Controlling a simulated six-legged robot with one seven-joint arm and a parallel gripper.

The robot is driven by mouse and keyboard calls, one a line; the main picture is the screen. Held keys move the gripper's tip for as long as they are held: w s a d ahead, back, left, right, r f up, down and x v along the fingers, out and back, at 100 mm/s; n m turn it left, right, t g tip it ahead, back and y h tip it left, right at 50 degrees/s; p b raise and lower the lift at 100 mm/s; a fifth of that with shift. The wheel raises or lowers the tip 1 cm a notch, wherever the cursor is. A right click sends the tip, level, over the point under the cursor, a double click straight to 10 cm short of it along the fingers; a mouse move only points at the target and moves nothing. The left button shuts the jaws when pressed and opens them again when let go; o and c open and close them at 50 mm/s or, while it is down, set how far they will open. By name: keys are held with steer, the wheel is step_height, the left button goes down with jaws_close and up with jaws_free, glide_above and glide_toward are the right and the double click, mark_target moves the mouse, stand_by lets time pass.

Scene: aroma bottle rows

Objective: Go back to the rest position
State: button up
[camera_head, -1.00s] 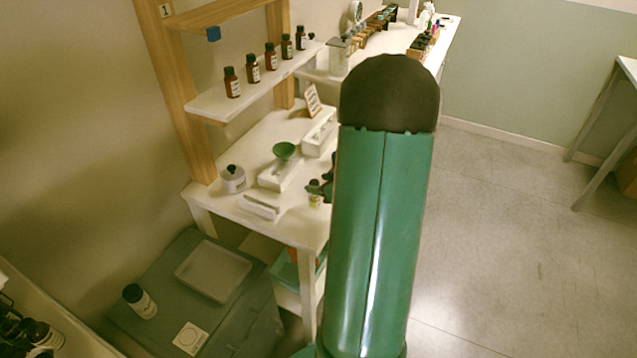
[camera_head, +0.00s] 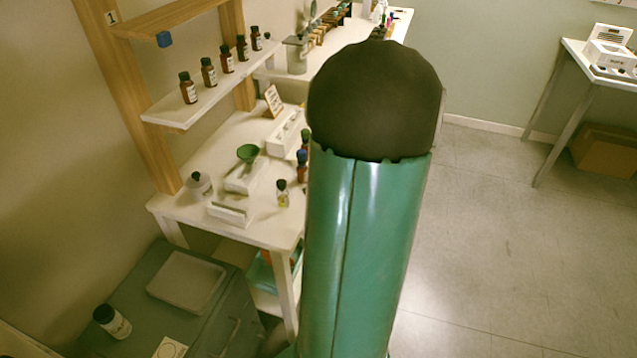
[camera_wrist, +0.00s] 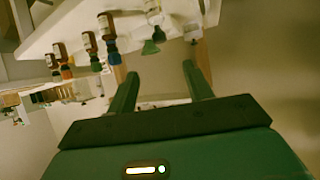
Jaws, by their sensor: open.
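My gripper (camera_wrist: 158,82) shows in the wrist view with its two green fingers apart and nothing between them. Past the fingertips, a white surface carries several small bottles, tilted in that view. A brown bottle with a blue cap (camera_wrist: 107,38) and a brown bottle with a green cap (camera_wrist: 91,46) are among them. A green funnel (camera_wrist: 150,47) lies just beyond the left finger, apart from it. In the head view my green arm fills the middle and hides part of the table; my gripper is out of sight there.
A white table (camera_head: 190,207) with a green funnel (camera_head: 248,152) stands left of my arm. A shelf (camera_head: 165,112) above it holds a row of brown bottles. A grey cabinet (camera_head: 215,325) is at lower left. Open floor (camera_head: 480,230) lies to the right, before a side table (camera_head: 590,75).

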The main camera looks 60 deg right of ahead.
steer(key=shift+w, duration=0.1)
stand_by(0.3)
steer(key=w+a+r+h, duration=0.2)
steer(key=w+r+h, duration=0.2)
steer(key=w+r, duration=0.4)
steer(key=w+a+r+m+g+h, duration=0.1)
steer(key=w+a+r+g+h, duration=0.1)
steer(key=a+r, duration=0.45)
steer(key=s+a+g+y, duration=0.2)
steer(key=s+a, duration=0.3)
steer(key=a, duration=0.9)
steer(key=s+a+n+g+y, duration=0.1)
steer(key=s+a+y, duration=0.3)
steer(key=a, duration=1)
steer(key=shift+s+f+g, duration=0.3)
steer(key=shift+s+g, duration=0.5)
steer(key=shift+s, duration=0.4)
